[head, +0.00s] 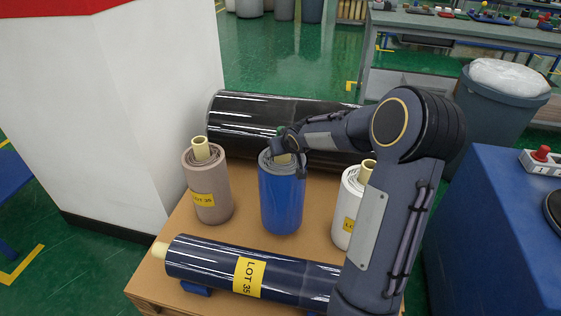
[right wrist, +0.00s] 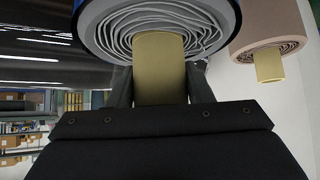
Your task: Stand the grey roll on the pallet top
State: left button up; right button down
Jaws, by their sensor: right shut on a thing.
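My right gripper (head: 287,150) comes down from above and is shut on the tan core of the blue roll (head: 282,205). The blue roll is upright among the others and appears to stand on the pallet top (head: 247,220); its base contact is hard to confirm. In the right wrist view the fingers (right wrist: 160,88) sit either side of its core, below the grey spiral end of the roll (right wrist: 108,28). A brownish-grey roll (head: 209,178) with a yellow label stands upright to its left, apart from it. No other roll looks grey. My left gripper is out of view.
A white roll (head: 345,205) stands at right, partly behind my arm. A black roll (head: 245,125) lies behind, and a navy roll (head: 205,262) lies along the front. A white pillar (head: 120,120) is left; a blue cabinet (head: 500,230) is right. Bare cardboard shows between the rolls.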

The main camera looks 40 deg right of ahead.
jog(key=shift+w+f, duration=0.4)
jog(key=shift+w+f+b, duration=0.1)
jog(key=shift+f+b, duration=0.7)
jog(key=shift+f, duration=0.75)
jog(key=shift+f, duration=0.15)
jog(key=c, duration=0.7)
grip_release()
